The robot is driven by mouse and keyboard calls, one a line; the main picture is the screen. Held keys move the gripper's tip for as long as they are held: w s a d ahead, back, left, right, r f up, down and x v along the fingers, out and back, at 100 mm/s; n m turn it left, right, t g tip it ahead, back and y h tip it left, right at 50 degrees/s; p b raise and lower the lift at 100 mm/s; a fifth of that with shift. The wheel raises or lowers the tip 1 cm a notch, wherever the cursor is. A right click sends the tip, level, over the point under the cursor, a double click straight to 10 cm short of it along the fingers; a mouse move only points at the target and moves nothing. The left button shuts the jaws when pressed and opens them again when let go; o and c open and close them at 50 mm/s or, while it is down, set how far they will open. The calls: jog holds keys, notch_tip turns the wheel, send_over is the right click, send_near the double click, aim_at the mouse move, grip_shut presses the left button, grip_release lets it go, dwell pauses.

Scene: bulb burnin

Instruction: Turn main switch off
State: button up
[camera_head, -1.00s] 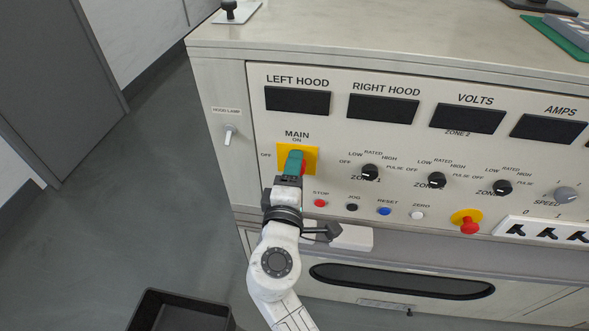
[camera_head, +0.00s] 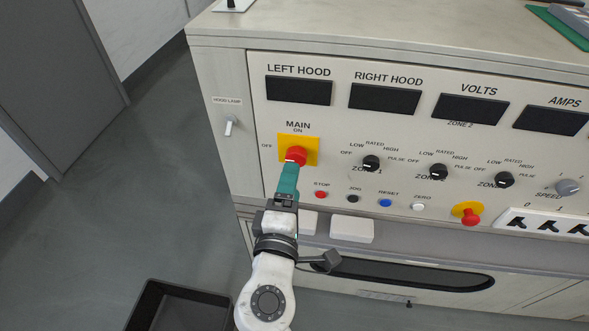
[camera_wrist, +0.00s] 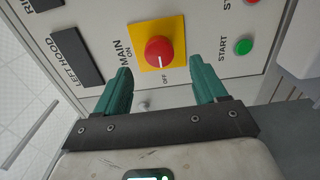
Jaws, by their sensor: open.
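The main switch is a red round knob (camera_head: 295,155) on a yellow plate (camera_head: 311,144) on the panel, with ON above it and OFF to its left. In the wrist view the red knob (camera_wrist: 160,50) shows its white mark pointing to the OFF label. My gripper (camera_head: 289,171) is just in front of and below the knob in the head view. In the wrist view its teal fingers (camera_wrist: 162,68) are apart with nothing between them. The knob lies beyond the fingertips, and the fingers appear clear of it.
A green START button (camera_wrist: 243,46) is near the right finger in the wrist view. STOP (camera_head: 321,194), several other buttons and zone knobs (camera_head: 371,163) are to the right. A hood lamp toggle (camera_head: 230,125) is to the left. A dark bin (camera_head: 150,300) stands on open floor.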

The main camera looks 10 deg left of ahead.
jog(key=shift+s, duration=1.95)
jog(key=s+d+f+m+g+h+p, duration=0.1)
jog(key=d+f+m+g+h, duration=0.2)
jog(key=d, duration=0.5)
jog(key=s+d+f+m+g, duration=0.2)
jog(key=d+f+m+g, duration=0.15)
jog(key=d, duration=0.45)
jog(key=s+d+f+m+g+h+p, duration=0.15)
jog(key=d+f+m, duration=0.25)
jog(key=d, duration=0.4)
jog(key=s+d+f+m+g+y+p, duration=0.1)
jog(key=s+d+f+m+g+y, duration=0.1)
jog(key=s, duration=0.8)
jog(key=s+d+f+m+g+y+p, duration=0.1)
jog(key=s+d+f+m+g+y, duration=0.2)
jog(key=s+d+g, duration=0.4)
jog(key=s+f+m, duration=0.1)
jog(key=s+m, duration=0.1)
jog(key=shift+s+m, duration=0.35)
jog(key=shift+s, duration=0.05)
jog(key=shift+f, duration=0.1)
